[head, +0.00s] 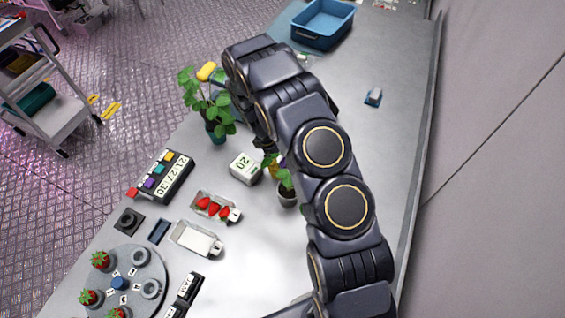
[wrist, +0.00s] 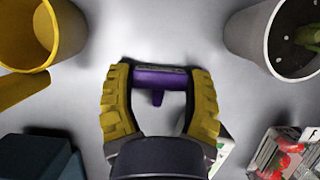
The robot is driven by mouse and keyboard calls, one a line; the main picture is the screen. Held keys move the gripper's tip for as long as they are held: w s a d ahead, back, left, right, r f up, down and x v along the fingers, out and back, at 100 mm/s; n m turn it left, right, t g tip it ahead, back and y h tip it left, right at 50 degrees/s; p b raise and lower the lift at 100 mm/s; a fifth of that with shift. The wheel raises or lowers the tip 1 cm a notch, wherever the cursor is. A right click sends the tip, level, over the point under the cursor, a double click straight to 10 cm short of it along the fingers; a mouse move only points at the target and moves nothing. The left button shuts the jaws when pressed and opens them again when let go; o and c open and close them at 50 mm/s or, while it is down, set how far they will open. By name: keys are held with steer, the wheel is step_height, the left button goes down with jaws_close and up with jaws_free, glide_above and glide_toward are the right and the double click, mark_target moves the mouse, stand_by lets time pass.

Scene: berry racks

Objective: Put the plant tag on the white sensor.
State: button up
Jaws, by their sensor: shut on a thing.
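A purple T-shaped piece, which I take to be the plant tag (wrist: 160,79), sits crosswise between the yellow fingers of my gripper (wrist: 160,76) in the wrist view. The gripper is shut on it, with its short stem pointing toward the palm. The white sensor (head: 245,167), a small white box reading 20, stands on the bench in the head view, left of my arm. A white and green corner beside the right finger in the wrist view may be this sensor. In the head view my arm hides most of the gripper.
A grey pot with a seedling (head: 288,195) stands close right of the sensor. A strawberry tray (head: 233,215) lies in front of it, a timer box (head: 176,177) to its left. A yellow pot (wrist: 60,30) is near the gripper. The bench's right side is mostly clear.

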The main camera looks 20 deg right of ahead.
steer(key=shift+f, duration=0.15)
steer(key=o, duration=0.8)
